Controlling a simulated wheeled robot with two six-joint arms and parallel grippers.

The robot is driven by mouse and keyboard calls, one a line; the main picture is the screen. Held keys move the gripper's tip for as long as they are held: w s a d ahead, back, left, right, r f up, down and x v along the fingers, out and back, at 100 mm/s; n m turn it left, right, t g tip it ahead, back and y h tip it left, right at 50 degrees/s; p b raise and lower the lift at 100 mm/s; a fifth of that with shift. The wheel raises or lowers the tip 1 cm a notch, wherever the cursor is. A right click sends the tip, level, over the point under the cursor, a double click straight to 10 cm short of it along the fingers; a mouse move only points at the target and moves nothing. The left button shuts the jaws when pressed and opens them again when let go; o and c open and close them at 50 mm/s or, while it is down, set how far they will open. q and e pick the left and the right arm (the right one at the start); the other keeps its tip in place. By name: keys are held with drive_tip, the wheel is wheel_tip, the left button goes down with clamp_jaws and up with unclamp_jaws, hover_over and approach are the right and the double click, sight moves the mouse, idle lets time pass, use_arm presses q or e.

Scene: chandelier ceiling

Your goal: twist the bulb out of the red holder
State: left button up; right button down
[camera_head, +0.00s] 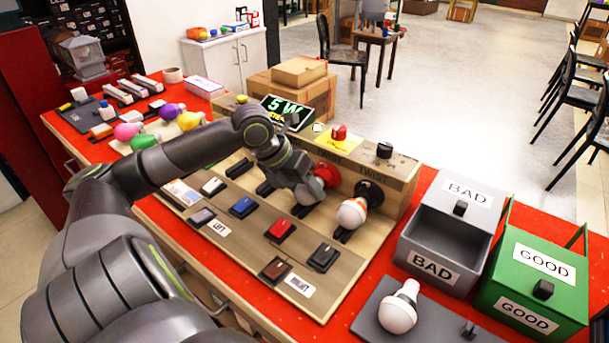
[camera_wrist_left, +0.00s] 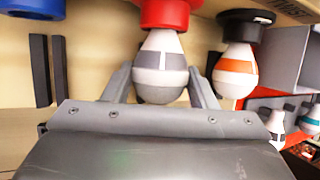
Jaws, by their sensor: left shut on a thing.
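The red holder (camera_head: 327,174) is on the front of the wooden test box; it also shows at the top of the left wrist view (camera_wrist_left: 166,12). The white bulb with grey bands (camera_wrist_left: 161,65) has its neck at the red holder, with no clear gap. My left gripper (camera_head: 306,194) is shut on this bulb, with one finger on each side of it in the left wrist view (camera_wrist_left: 160,84). In the head view the gripper hides the bulb. My right gripper is not in view.
A bulb with an orange band (camera_wrist_left: 237,66) sits in the black holder (camera_head: 369,191) just to the right. The grey BAD box (camera_head: 431,266) and green GOOD box (camera_head: 527,308) stand further right. A white bulb (camera_head: 398,312) rests on the grey tray (camera_head: 446,318) in front.

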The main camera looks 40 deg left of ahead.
use_arm(q)
drive_tip(key=shift+a+h+p, duration=0.15)
drive_tip(key=shift+h+p, duration=0.45)
drive_tip(key=shift+p, duration=0.3)
idle(1.2)
drive_tip(key=shift+s+p, duration=0.5)
drive_tip(key=shift+p, duration=0.1)
drive_tip(key=shift+s+d+p, duration=0.2)
drive_tip(key=shift+s+p, duration=0.95)
drive_tip(key=shift+s, duration=0.15)
wheel_tip(320, 180, up, 8)
drive_tip(key=p, duration=0.7)
